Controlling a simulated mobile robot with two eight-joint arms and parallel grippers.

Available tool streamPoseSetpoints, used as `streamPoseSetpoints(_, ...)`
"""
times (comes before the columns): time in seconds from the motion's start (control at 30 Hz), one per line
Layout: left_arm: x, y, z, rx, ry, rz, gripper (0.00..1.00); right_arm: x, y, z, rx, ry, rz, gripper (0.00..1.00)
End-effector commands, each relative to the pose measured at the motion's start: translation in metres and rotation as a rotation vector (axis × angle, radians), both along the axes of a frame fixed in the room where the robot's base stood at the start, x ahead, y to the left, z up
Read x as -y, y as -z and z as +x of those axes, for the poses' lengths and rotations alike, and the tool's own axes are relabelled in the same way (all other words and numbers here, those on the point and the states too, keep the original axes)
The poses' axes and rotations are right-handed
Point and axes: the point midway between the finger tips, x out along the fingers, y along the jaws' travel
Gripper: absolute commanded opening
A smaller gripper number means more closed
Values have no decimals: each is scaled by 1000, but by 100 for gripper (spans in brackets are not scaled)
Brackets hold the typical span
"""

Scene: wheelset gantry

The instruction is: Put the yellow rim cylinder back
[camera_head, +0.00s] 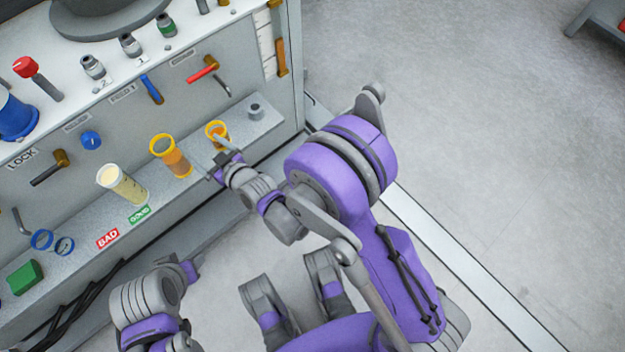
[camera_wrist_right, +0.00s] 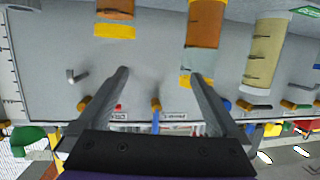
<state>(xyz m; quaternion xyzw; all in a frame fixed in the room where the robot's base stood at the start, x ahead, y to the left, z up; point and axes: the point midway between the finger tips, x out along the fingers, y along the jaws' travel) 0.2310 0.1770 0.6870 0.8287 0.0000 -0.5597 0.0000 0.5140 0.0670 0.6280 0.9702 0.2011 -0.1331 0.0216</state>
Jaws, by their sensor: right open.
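Two orange cylinders with yellow rims stand on the grey ledge (camera_head: 75,262). One (camera_head: 176,163) is near the middle of the ledge. The other (camera_head: 217,130) is farther right, partly hidden by my right gripper (camera_head: 222,152). In the right wrist view, both cylinders show at the top, one at left (camera_wrist_right: 115,12) and one in the middle (camera_wrist_right: 205,25). My open right gripper also shows there (camera_wrist_right: 160,78), with clear space between its fingers and neither cylinder clearly between them. My left gripper (camera_head: 190,268) is low, away from the ledge; its jaws are too small to judge.
A cream cylinder (camera_head: 122,185) stands left of the orange ones, behind the green GOOD label (camera_head: 139,214) and red BAD label (camera_head: 107,238). Blue rings (camera_head: 52,242) and a green block (camera_head: 24,277) are farther left. Tools hang on the panel above. A small grey cylinder (camera_head: 255,110) sits at the ledge's right end.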

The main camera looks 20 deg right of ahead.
Motion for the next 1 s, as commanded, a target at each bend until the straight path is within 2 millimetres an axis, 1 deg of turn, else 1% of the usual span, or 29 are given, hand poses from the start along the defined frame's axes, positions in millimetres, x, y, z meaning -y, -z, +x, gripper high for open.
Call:
streamPoseSetpoints(0.03, 0, 0, 0, 0, 0, 0, 50, 19, -12, -3, -48, 15, -20, 100)
streamPoseSetpoints(0.17, 0, 0, 0, 0, 0, 0, 50, 63, -33, -22, -189, 51, -63, 100)
streamPoseSetpoints(0.2, 0, 0, 0, 0, 0, 0, 50, 76, -39, -30, -232, 64, -75, 100)
streamPoseSetpoints(0.27, 0, 0, 0, 0, 0, 0, 50, 96, -46, -46, -297, 86, -93, 100)
streamPoseSetpoints(0.3, 0, 0, 0, 0, 0, 0, 50, 110, -51, -58, -341, 102, -104, 100)
streamPoseSetpoints(0.37, 0, 0, 0, 0, 0, 0, 50, 130, -56, -78, -408, 129, -119, 100)
streamPoseSetpoints(0.4, 0, 0, 0, 0, 0, 0, 50, 143, -59, -93, -452, 146, -130, 100)
streamPoseSetpoints(0.47, 0, 0, 0, 0, 0, 0, 50, 161, -62, -118, -519, 176, -142, 100)
streamPoseSetpoints(0.5, 0, 0, 0, 0, 0, 0, 50, 174, -64, -135, -564, 197, -152, 100)
streamPoseSetpoints(0.57, 0, 0, 0, 0, 0, 0, 50, 190, -65, -162, -631, 229, -163, 100)
streamPoseSetpoints(0.6, 0, 0, 0, 0, 0, 0, 50, 200, -65, -180, -673, 250, -170, 100)
streamPoseSetpoints(0.7, 0, 0, 0, 0, 0, 0, 50, 221, -64, -222, -768, 299, -183, 100)
streamPoseSetpoints(0.8, 0, 0, 0, 0, 0, 0, 50, 234, -61, -254, -839, 339, -190, 100)
streamPoseSetpoints(0.9, 0, 0, 0, 0, 0, 0, 50, 241, -59, -274, -883, 363, -196, 100)
streamPoseSetpoints(1.0, 0, 0, 0, 0, 0, 0, 50, 244, -58, -283, -902, 373, -197, 100)
